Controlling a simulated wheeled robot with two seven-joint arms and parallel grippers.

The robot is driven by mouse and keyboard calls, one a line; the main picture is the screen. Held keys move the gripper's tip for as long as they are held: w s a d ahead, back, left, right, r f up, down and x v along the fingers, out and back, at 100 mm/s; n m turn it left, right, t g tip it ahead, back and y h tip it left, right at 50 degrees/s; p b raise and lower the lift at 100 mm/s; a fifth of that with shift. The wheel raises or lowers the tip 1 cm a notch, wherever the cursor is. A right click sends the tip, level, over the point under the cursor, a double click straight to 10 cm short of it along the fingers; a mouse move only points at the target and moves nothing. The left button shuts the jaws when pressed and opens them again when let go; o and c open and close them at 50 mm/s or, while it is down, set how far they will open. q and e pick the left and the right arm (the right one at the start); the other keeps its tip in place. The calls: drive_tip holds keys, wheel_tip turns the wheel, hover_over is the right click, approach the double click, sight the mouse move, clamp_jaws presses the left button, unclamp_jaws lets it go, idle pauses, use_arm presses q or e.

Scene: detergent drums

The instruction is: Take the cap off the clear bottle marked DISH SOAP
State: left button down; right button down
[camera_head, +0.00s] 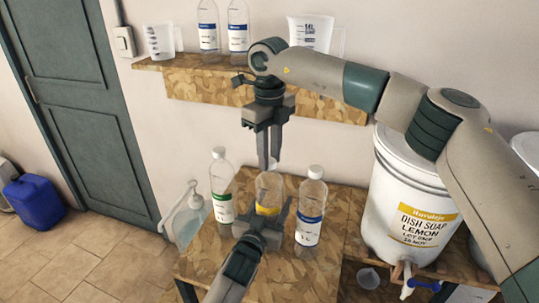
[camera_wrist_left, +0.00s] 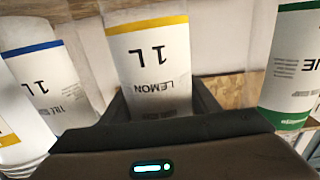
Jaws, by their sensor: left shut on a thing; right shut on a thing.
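A clear bottle (camera_head: 268,190) with a yellow band stands on the wooden bench, between two other bottles. In the left wrist view its label (camera_wrist_left: 150,65) appears upside down and reads 1 L and LEMON; I cannot read DISH SOAP on it. My left gripper (camera_head: 264,222) is shut around its lower body, one finger on each side. My right gripper (camera_head: 268,163) points straight down over the bottle and is shut at its top, on what appears to be the cap. The fingers hide the cap, so I cannot tell whether it is on the neck.
A green-labelled bottle (camera_head: 221,190) stands close left, a blue-labelled bottle (camera_head: 311,207) close right, both with white caps. A pump bottle (camera_head: 187,216) is at the bench's left. A white drum (camera_head: 393,195) marked DISH SOAP LEMON stands right. A shelf (camera_head: 200,82) holds jugs and bottles.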

sight(270, 161)
drive_tip(key=n, duration=2)
drive_tip(key=shift+r, duration=0.1)
drive_tip(key=n, duration=0.7)
drive_tip(key=shift+n, duration=0.3)
drive_tip(key=shift+r, duration=0.2)
drive_tip(key=shift+r, duration=0.75)
drive_tip(key=shift+r, duration=0.25)
drive_tip(key=shift+r, duration=1.9)
